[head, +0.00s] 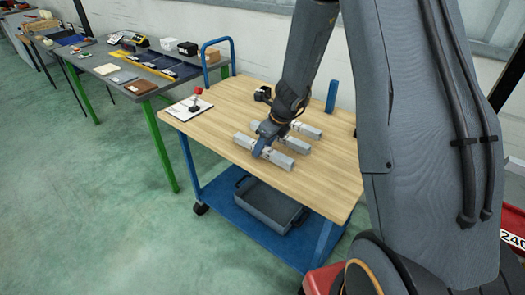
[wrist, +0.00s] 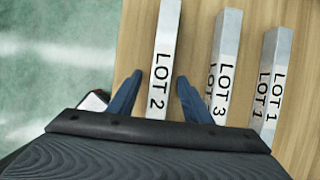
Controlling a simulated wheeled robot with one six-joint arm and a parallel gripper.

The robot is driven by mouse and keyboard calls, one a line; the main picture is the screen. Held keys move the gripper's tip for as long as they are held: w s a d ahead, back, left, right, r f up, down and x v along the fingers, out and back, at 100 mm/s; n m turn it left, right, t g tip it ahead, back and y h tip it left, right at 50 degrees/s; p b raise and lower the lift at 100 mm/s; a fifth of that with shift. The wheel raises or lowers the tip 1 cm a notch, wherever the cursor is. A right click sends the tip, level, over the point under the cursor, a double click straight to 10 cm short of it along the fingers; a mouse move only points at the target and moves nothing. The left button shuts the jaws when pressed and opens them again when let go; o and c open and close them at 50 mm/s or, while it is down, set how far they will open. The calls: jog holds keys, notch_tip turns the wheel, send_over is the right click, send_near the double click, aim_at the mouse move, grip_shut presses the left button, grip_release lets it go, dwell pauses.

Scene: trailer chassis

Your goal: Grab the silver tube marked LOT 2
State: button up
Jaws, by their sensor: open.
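The silver tube marked LOT 2 (wrist: 166,45) lies on the wooden cart top, its label facing up in the wrist view. It is the tube nearest the front edge in the head view (head: 281,160). My gripper (wrist: 158,77) is open, with one blue finger on each side of this tube and a gap showing on both sides. In the head view my gripper (head: 262,147) is low over the tube and hides its middle. How far the fingertips reach down beside it is hard to tell.
Parallel tubes marked LOT 3 (wrist: 227,45) and LOT 1 (wrist: 275,60) lie to the right; LOT 3 is close to my right finger. A red-knobbed device (head: 196,102) sits at the cart's left corner. A grey bin (head: 262,205) is on the lower shelf. The front wooden top (head: 222,148) is clear.

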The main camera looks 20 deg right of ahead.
jog(key=shift+c, duration=0.2)
grip_shut()
